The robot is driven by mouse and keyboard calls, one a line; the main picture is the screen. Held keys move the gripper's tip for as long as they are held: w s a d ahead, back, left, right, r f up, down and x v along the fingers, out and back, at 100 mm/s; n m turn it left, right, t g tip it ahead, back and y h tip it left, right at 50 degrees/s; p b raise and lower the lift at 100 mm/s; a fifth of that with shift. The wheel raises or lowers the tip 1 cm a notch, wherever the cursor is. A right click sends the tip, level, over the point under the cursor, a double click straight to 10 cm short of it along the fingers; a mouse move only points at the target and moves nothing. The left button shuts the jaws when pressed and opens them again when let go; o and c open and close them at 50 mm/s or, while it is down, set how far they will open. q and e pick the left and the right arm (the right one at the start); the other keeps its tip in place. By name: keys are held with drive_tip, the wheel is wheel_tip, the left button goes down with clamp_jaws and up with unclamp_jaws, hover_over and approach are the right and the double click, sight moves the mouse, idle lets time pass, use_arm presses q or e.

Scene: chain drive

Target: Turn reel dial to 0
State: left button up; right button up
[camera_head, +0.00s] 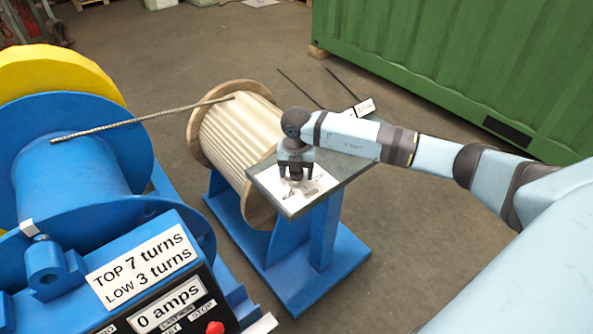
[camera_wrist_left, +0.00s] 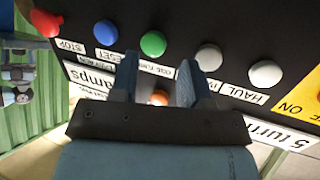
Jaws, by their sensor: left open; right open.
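My right gripper (camera_head: 296,174) is open and points down over a white printed plate (camera_head: 318,183) on the grey shelf beside the wooden reel (camera_head: 235,125). A small dark piece shows between or just under its fingers. I cannot make out the reel dial or its reading, as the gripper covers that part of the plate. My left gripper (camera_wrist_left: 158,78) is open before a black control panel in the left wrist view. A small orange knob (camera_wrist_left: 159,97) shows between its fingers. Whether they touch the knob is unclear. The left gripper does not show in the head view.
The panel carries red (camera_wrist_left: 46,22), blue (camera_wrist_left: 105,32), green (camera_wrist_left: 153,43) and grey buttons. A blue winch drum (camera_head: 70,190) stands at left, with a rope (camera_head: 150,116) running to the reel.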

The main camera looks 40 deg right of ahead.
drive_tip(key=c, duration=0.9)
use_arm(q)
drive_tip(key=shift+a, duration=0.2)
use_arm(e)
drive_tip(key=shift+c, duration=0.2)
